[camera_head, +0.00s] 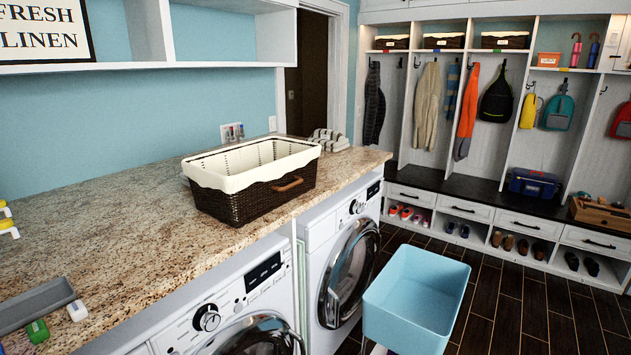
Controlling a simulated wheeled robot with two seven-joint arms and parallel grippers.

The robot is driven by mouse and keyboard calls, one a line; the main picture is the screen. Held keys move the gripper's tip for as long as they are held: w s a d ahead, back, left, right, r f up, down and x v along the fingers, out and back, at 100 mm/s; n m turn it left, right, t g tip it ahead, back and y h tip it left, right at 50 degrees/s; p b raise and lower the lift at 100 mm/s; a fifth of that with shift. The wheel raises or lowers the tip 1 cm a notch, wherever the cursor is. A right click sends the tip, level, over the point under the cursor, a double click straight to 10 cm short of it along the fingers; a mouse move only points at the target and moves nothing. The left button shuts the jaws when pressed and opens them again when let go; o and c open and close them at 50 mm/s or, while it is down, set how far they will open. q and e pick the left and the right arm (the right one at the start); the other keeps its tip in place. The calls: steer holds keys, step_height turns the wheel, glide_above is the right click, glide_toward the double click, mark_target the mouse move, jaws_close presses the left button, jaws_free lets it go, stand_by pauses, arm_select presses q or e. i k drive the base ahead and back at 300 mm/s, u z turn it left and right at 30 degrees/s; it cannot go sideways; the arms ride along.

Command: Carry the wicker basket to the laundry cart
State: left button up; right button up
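The wicker basket (240,208) is dark brown with a cream cloth liner and a tan handle on its front side. It stands upright on the speckled granite counter, near the front edge above the two machines, and looks empty. The laundry cart (395,318) is a light blue open tub on the floor in front of the right machine, to the right of and lower than the basket. Its inside looks empty, and its lower part is cut off by the bottom of the picture. Neither of my grippers shows in the head view.
Two white front-loading machines (315,232) stand under the counter (120,235). A grey tray (38,302) and small green and white items lie at its near left. A white shelf (150,66) hangs above. Dark floor (505,290) is open between the cart and the coat cubbies.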

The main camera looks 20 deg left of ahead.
mark_target(414, 316)
steer(key=z, duration=1.05)
steer(key=i, duration=2.15)
steer(key=u, duration=2.6)
